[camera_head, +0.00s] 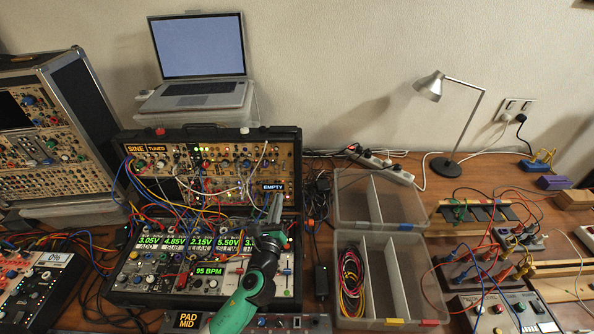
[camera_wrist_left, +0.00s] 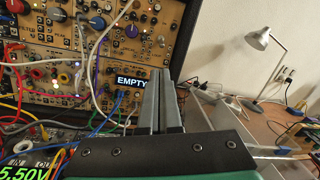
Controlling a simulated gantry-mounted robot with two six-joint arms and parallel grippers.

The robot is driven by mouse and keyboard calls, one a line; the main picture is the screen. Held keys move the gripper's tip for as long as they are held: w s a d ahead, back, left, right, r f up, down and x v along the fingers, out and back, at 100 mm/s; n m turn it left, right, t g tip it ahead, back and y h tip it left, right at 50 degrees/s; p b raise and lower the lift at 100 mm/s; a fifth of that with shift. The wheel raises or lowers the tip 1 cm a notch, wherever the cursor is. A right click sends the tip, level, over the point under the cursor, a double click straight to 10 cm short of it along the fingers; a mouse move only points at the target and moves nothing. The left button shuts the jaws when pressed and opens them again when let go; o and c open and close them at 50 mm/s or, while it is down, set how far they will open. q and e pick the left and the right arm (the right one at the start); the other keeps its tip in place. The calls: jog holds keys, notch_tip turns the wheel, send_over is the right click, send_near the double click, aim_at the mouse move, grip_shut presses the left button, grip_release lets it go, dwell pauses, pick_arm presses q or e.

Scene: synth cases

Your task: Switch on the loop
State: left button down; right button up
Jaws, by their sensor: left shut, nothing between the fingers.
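A synth case (camera_head: 215,165) stands open in the middle, its upright panel full of knobs, jacks and patch cables. A small display (camera_head: 273,187) at the panel's lower right reads EMPTY; it also shows in the left wrist view (camera_wrist_left: 131,81). My right gripper is not in view.
The case's lower panel (camera_head: 140,278) has number displays, one reading 95 BPM, and lies under my left arm. A laptop (camera_head: 200,60) stands behind. Clear divided bins (camera_head: 408,285) and a desk lamp (camera_head: 430,85) are to the right. Loose cables surround the case.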

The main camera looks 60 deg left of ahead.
aim_at(287, 168)
pick_arm(q)
jog(key=b+x, duration=0.2)
jog(key=x, duration=0.8)
jog(key=shift+w+d, duration=0.15)
jog(key=shift+d, duration=0.05)
